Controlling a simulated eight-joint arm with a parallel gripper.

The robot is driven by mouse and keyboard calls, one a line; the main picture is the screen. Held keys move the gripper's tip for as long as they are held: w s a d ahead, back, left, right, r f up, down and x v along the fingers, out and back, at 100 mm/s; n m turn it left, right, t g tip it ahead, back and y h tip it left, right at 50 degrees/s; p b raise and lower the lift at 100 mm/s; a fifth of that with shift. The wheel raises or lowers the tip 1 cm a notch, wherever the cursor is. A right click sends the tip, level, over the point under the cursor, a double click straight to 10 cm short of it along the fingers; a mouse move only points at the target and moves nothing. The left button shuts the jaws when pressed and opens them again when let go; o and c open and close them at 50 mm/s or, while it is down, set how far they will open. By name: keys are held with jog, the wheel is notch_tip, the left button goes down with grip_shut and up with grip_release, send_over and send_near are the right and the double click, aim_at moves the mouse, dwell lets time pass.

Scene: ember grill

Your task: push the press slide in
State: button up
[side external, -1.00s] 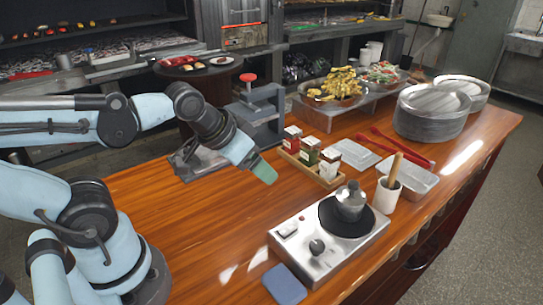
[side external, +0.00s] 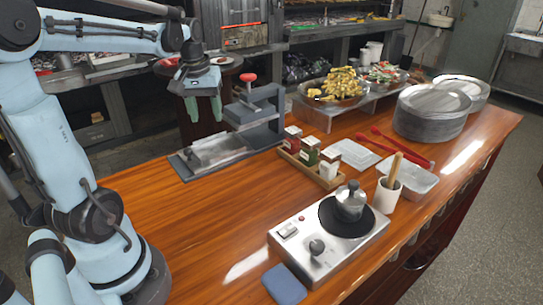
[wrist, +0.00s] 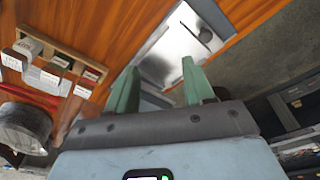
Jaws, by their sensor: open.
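The press (side external: 255,112) is a grey metal frame with a red knob on top, standing at the back left edge of the wooden counter. Its slide (side external: 218,150) is a silver plate lying on the press's dark base, sticking out to the left of the frame. My gripper (side external: 204,116) points down with its green fingers apart and empty, in the air above the slide's outer end. In the wrist view, the shiny plate (wrist: 172,48) shows beyond and between the open fingers. The fingers appear apart from it.
A wooden spice rack (side external: 303,163) with small jars stands right of the press. A silver hotplate (side external: 325,248) with a pot sits near the front. A blue pad (side external: 284,285) lies beside it. The counter's left and middle (side external: 190,215) are bare.

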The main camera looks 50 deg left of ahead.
aim_at(187, 150)
jog(key=s+a+f+n+g+h, duration=0.1)
jog(key=s+a+n, duration=0.3)
jog(key=a, duration=0.4)
jog(key=f, duration=1.2)
jog(key=shift+w+a, duration=0.15)
jog(key=shift+w, duration=0.05)
grip_shut()
